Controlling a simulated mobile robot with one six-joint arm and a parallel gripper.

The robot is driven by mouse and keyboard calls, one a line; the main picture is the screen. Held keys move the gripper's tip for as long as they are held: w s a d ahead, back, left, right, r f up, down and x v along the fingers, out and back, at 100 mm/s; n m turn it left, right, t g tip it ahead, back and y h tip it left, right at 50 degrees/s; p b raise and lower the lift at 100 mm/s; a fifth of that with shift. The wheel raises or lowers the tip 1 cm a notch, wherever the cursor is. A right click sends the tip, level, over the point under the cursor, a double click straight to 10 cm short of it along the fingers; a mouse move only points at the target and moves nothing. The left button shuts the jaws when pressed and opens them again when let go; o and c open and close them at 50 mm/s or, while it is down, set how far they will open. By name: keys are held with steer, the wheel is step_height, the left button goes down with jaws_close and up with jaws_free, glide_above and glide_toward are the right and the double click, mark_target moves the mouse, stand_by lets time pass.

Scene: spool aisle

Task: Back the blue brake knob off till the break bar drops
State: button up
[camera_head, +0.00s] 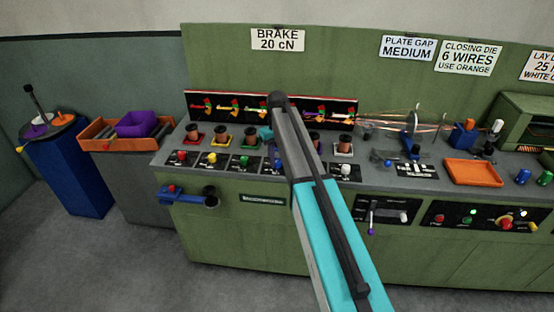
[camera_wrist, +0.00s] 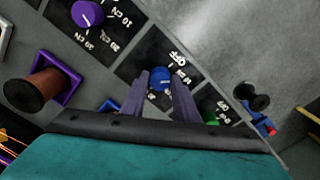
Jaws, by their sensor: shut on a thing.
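The blue brake knob (camera_wrist: 159,75) shows in the wrist view on a black dial plate marked OFF at one end. The fingers of my gripper (camera_wrist: 163,84) are on either side of the knob, shut on it. Its pointer mark is not clear. In the head view my arm covers the knob and gripper, with a bit of blue beside the arm. Small coloured pieces (camera_head: 236,107) stand on the black strip behind the spools; I cannot tell which is the blue lane's break bar. A sign (camera_head: 278,39) reads BRAKE 20 cN.
A purple knob (camera_wrist: 88,13) with cN marks and a green knob (camera_wrist: 212,118) flank the blue one. A copper spool in a purple frame (camera_wrist: 72,78) stands nearby. A blue bracket (camera_head: 188,198) juts from the bench front. An orange tray (camera_head: 473,173) lies right.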

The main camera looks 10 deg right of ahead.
mark_target(277, 161)
steer(key=shift+n, duration=0.3)
steer(key=o, duration=1.1)
steer(key=shift+c, duration=0.2)
steer(key=shift+r, duration=0.2)
step_height(277, 161, up, 14)
steer(key=b, duration=0.3)
steer(key=shift+f, duration=0.25)
steer(key=shift+s+f, duration=0.1)
